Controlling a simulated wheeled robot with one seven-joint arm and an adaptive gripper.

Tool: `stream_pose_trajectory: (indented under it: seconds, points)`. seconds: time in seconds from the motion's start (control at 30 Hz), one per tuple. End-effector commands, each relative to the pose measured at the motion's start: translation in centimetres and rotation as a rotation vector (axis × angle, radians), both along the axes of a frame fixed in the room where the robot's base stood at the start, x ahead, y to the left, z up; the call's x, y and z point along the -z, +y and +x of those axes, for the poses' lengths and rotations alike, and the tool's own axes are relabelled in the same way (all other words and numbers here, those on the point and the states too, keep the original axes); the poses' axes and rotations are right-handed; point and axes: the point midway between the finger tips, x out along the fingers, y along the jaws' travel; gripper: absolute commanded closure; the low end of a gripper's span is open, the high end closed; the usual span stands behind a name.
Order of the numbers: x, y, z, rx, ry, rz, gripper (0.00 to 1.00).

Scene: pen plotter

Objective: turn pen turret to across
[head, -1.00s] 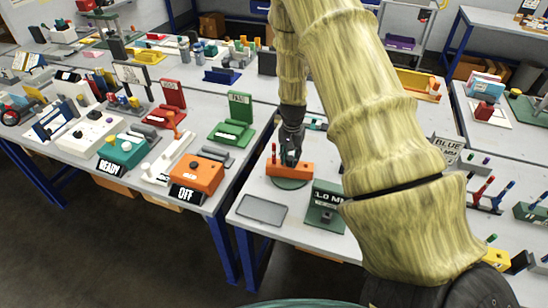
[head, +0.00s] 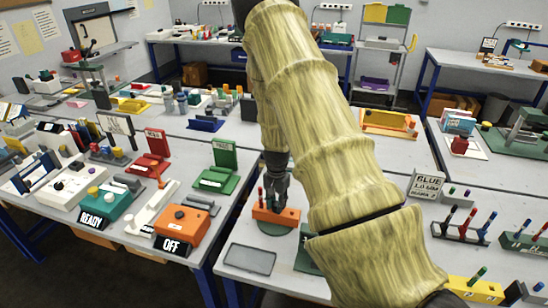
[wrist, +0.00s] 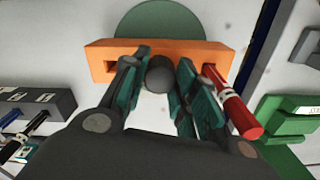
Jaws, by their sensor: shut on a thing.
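The pen turret is an orange bar (head: 277,216) on a green disc (head: 276,229), on the near table in the head view. In the wrist view the orange bar (wrist: 215,48) lies crosswise, with the green disc (wrist: 160,18) behind it. A red pen (wrist: 232,105) stands in its right end; an empty square hole shows at its left end. My gripper (wrist: 160,85) is over the middle of the bar, its fingers shut on a dark grey round knob (wrist: 160,74). In the head view my gripper (head: 277,197) is upright over the bar.
A grey tray (head: 250,259) lies in front of the turret. In the wrist view a dark pen holder (wrist: 40,105) is at left and a green block (wrist: 290,115) at right.

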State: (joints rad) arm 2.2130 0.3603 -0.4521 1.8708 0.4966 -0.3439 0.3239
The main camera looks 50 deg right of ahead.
Motion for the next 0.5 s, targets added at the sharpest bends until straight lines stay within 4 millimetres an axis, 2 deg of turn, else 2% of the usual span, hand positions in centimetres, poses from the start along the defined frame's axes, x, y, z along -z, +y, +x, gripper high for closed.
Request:
stream_pose_trajectory:
  seconds: [0.17, 0.2, 0.3, 0.5]
  points:
    - [-0.26, -0.40, 0.26, 0.000, -0.006, -0.009, 1.00]
    - [-0.26, -0.41, 0.26, 0.000, -0.006, -0.009, 0.64]
    - [-0.21, -0.30, 0.24, -0.001, -0.005, -0.007, 0.49]
    - [-0.11, -0.07, 0.22, -0.003, -0.002, -0.004, 0.49]
